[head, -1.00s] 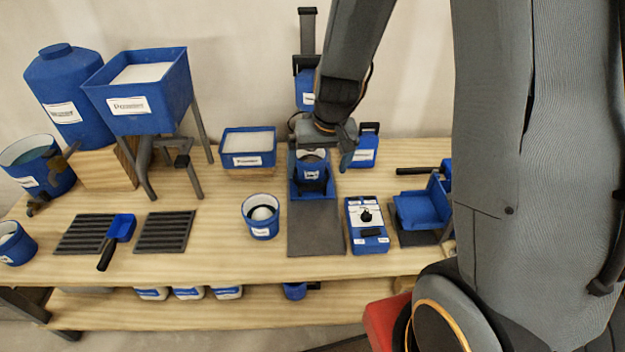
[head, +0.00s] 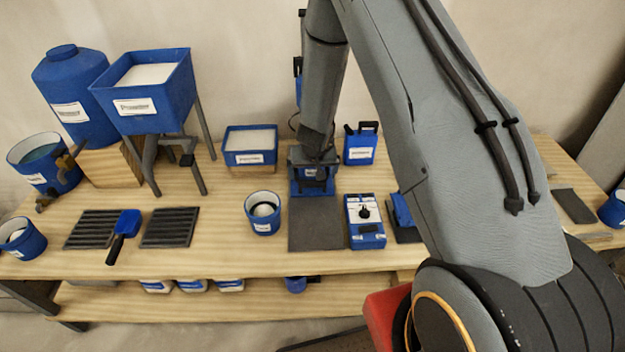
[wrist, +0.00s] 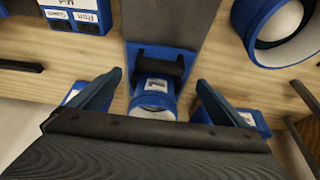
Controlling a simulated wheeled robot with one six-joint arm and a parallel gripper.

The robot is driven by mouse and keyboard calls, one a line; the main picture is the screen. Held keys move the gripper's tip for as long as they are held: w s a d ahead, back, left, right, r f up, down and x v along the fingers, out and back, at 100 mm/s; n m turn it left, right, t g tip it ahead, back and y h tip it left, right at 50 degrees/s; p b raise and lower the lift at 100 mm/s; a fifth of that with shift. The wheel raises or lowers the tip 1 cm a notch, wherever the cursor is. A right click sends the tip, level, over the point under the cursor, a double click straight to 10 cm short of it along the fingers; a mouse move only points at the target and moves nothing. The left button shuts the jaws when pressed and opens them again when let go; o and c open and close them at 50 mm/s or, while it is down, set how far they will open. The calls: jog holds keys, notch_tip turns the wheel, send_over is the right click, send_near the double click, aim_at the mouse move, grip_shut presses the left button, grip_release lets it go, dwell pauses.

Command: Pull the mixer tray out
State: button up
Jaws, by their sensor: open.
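The mixer tray (head: 304,194) is blue and sits at the back end of a dark grey mat, below the mixer stand. It holds a blue labelled container with a pale round opening. In the wrist view the tray (wrist: 192,60) shows with a dark handle bar (wrist: 158,68) across its mat-side end. My gripper (wrist: 155,97) is open and empty, its two blue fingers spread to either side of the container. I cannot tell whether a finger touches it. In the head view my arm hides most of the mixer and the gripper fingers.
The grey mat (head: 316,228) in front of the tray is clear. A blue bucket (head: 263,226) with a pale ball stands left of it, a control box (head: 366,232) right of it. A blue jug (head: 361,146) and a tub (head: 250,158) stand either side of the mixer.

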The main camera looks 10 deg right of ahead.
aim_at(312, 181)
jog(key=shift+p+x, duration=0.55)
jog(key=shift+x, duration=2.55)
